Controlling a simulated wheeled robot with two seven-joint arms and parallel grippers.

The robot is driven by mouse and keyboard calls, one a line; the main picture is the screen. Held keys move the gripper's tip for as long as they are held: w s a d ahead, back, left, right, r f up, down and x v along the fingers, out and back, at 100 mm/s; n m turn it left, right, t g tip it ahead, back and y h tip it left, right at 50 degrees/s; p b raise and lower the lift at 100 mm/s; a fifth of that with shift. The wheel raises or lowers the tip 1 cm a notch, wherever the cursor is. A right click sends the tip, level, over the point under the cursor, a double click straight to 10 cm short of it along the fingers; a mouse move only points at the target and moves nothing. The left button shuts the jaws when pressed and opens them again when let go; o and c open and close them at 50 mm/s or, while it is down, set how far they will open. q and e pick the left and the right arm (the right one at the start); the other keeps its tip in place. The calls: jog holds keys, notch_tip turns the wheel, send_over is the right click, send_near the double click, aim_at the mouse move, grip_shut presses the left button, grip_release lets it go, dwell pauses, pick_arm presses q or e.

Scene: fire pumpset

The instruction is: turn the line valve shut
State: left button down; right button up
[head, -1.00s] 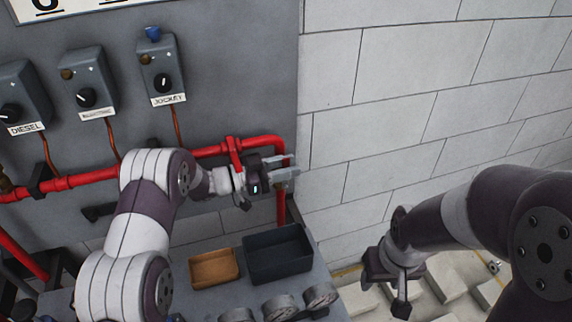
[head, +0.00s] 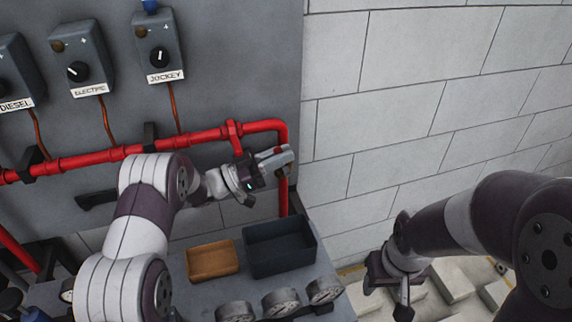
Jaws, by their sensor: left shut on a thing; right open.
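My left gripper (head: 276,158) is beside the right-hand bend of the red pipe (head: 195,138), in front of its downward leg. Its fingers are shut on a small red part (head: 278,150), which I take to be the line valve's handle. The fingers hide most of it, so its angle cannot be told. A red upright fitting (head: 233,132) stands on the pipe just left of the gripper. My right gripper (head: 388,284) is open and empty, low at the right, away from the pipe.
Three control boxes, DIESEL (head: 14,75), ELECTRIC (head: 80,60) and JOCKEY (head: 158,45), hang on the grey panel above the pipe. An orange tray (head: 212,274), a dark tray (head: 285,268) and several gauges (head: 281,302) are below. The pale block wall (head: 420,95) is at right.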

pick_arm(q)
jog(key=shift+s+a+f+t+h+b, duration=0.15)
jog(key=shift+a+h+b, duration=0.25)
jog(key=shift+h+b, duration=0.45)
jog(key=shift+s+a+f+t+h+b, duration=0.1)
jog(key=shift+a+f+t+h+b, duration=0.25)
jog(key=shift+b, duration=0.75)
jog(key=shift+s+a+t+h+b, duration=0.1)
jog(key=shift+a+h+b, duration=0.3)
jog(key=shift+h+b, duration=0.45)
jog(key=c, duration=1.2)
grip_release()
